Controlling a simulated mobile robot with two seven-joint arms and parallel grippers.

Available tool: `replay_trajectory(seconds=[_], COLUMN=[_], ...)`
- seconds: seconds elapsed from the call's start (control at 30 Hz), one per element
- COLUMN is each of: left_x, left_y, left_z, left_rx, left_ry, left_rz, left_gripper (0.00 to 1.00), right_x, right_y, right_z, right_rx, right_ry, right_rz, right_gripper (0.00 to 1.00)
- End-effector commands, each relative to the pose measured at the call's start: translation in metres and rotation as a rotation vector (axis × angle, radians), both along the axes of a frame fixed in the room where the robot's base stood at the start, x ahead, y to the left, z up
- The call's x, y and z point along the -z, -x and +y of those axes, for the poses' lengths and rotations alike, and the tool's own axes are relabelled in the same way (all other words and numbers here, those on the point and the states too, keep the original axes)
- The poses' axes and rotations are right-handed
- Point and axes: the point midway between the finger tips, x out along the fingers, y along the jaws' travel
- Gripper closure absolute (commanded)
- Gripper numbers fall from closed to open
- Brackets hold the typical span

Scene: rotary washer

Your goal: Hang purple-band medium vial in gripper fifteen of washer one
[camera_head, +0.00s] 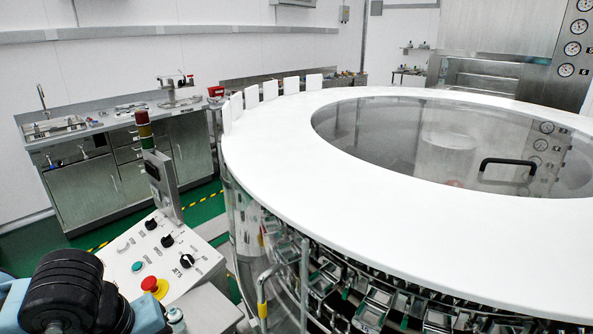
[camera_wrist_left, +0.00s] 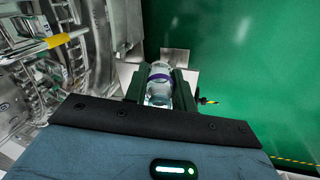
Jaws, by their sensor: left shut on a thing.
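In the left wrist view, my left gripper (camera_wrist_left: 159,88) is shut on a clear vial with a purple band (camera_wrist_left: 159,74). The vial sits between the two dark fingers, with its band facing the camera. In the head view my left arm comes in at the lower left, and its fingers are not clearly seen. The rotary washer (camera_head: 270,150) stands at the right, with a wide white ring top. Several metal washer grippers (camera_head: 375,306) hang below its rim; I cannot tell which is number fifteen. My right gripper is in neither view.
A control panel (camera_head: 150,258) with knobs and a red stop button (camera_head: 155,287) stands left of the washer. A signal light (camera_head: 144,130) rises behind it. A yellow-marked rail (camera_head: 263,300) is at the washer's front. A sink counter (camera_head: 120,150) lines the back wall. Green floor (camera_wrist_left: 235,70) is clear.

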Motion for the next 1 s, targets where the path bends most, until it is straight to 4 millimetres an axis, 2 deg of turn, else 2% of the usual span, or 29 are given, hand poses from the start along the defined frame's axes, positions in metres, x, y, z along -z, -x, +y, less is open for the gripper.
replay_trajectory(seconds=[0.5, 0.7, 1.0], left_x=[0.035, 0.042, 0.044], left_y=[-0.017, -0.020, -0.021], left_z=[0.000, 0.000, 0.000], left_rx=[0.476, 0.576, 0.603], left_ry=[0.001, 0.001, 0.000], left_rz=[0.002, 0.000, 0.001], left_gripper=[0.95, 0.95, 0.95], right_x=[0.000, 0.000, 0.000], right_y=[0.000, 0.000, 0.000], right_z=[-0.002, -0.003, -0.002], right_rx=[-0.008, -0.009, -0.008], right_ry=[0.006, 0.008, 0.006], right_rz=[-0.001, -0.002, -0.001], right_gripper=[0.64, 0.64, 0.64])
